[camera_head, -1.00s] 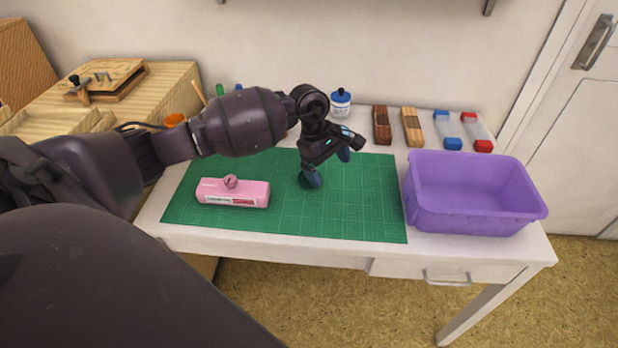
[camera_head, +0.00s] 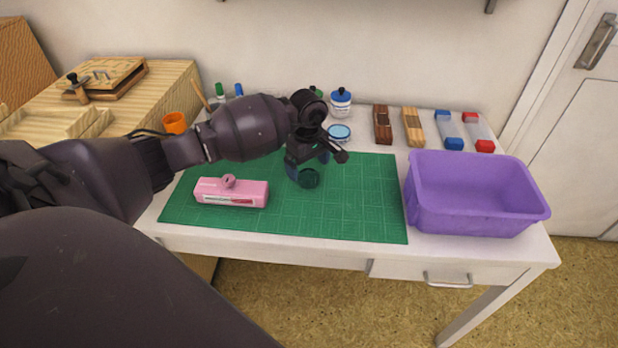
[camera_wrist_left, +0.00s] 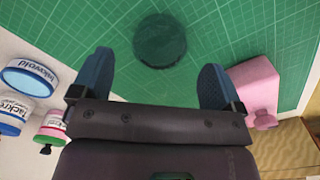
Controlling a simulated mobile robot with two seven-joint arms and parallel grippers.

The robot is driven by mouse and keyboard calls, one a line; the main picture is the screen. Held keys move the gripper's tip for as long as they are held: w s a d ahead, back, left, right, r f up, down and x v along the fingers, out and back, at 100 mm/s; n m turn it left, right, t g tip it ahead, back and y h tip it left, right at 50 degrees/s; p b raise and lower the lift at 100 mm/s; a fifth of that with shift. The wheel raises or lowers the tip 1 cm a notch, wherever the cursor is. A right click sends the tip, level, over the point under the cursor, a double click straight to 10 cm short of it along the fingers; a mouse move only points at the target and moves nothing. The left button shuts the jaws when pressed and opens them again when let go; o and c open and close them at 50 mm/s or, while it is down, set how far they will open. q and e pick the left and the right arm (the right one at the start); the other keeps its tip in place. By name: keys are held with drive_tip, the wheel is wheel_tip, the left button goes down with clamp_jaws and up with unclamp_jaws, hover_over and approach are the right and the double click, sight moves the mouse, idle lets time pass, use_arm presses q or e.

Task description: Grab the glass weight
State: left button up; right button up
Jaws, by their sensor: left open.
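The glass weight (camera_head: 308,179) is a dark, see-through round disc lying on the green cutting mat (camera_head: 350,215). In the left wrist view the glass weight (camera_wrist_left: 160,41) lies beyond and between the fingertips, apart from them. My left gripper (camera_head: 307,172) is open above the mat, close over the weight and partly in front of it. Its two blue fingers (camera_wrist_left: 155,75) are spread with nothing between them in the left wrist view. My right gripper does not show.
A pink block with a knob (camera_head: 231,192) lies left of the weight. A purple bin (camera_head: 470,215) stands at the right. Bottles (camera_head: 340,103), a blue-lidded round tin (camera_head: 339,132) and several stamp blocks (camera_head: 413,127) line the back. The mat's right half is clear.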

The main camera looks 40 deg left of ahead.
sight(309, 173)
use_arm(q)
wheel_tip(309, 173, down, 4)
drive_tip(key=shift+d+r, duration=0.1)
drive_tip(key=shift+c, duration=0.4)
drive_tip(key=c, duration=1)
drive_tip(key=shift+r, duration=0.1)
